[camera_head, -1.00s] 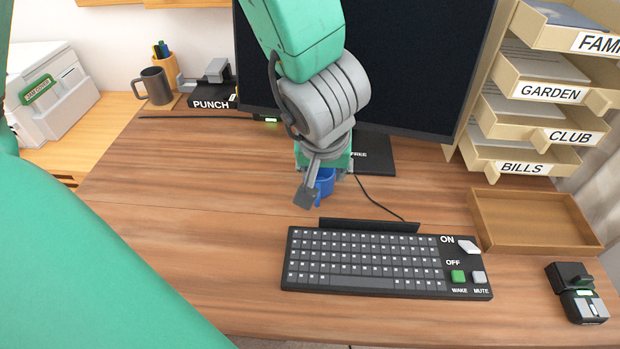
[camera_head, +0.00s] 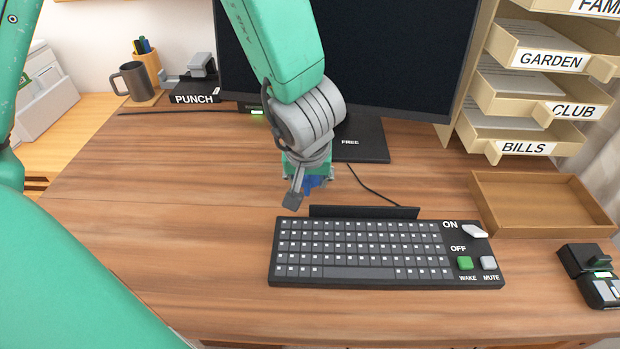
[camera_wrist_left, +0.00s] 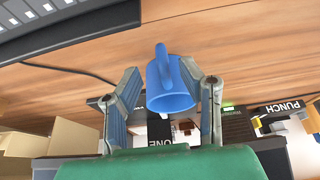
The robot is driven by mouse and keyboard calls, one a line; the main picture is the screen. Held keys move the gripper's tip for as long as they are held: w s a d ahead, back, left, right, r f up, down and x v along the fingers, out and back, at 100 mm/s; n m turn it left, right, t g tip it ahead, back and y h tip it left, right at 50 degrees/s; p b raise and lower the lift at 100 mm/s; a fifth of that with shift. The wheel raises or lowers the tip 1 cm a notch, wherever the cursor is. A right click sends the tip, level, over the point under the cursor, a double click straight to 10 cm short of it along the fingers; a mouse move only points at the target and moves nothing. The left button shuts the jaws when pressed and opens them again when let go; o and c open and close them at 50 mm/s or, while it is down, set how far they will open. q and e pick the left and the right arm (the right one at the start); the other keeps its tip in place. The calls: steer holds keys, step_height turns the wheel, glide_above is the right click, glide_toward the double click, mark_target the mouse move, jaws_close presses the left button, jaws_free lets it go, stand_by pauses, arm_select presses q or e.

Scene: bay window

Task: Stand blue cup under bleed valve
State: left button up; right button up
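The blue cup (camera_head: 313,184) is mostly hidden behind and under my left gripper (camera_head: 302,186) in the head view, just beyond the keyboard's left part. In the left wrist view the blue cup (camera_wrist_left: 170,85) shows clearly between the two fingers of my left gripper (camera_wrist_left: 165,85), its handle toward the top of the picture. Whether the cup touches the desk is hidden. No bleed valve is recognisable in these views. My right gripper is not in view.
The keyboard (camera_head: 370,250) lies close in front of the gripper. The monitor (camera_head: 400,50) stands behind it. A punch (camera_head: 195,88) and a grey mug (camera_head: 133,80) are at the back left. A wooden tray (camera_head: 540,225) and letter drawers stand right. The desk's left part is clear.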

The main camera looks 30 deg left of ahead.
arm_select(q)
steer(key=shift+b+x, duration=0.4)
steer(key=shift+x, duration=0.65)
steer(key=shift+w+a+f, duration=0.1)
steer(key=shift+a+f, duration=0.05)
steer(key=shift+f, duration=0.2)
steer(key=shift+a+r, duration=0.1)
steer(key=shift+a, duration=0.05)
steer(key=shift+c, duration=0.8)
jaws_close()
steer(key=shift+d, duration=0.2)
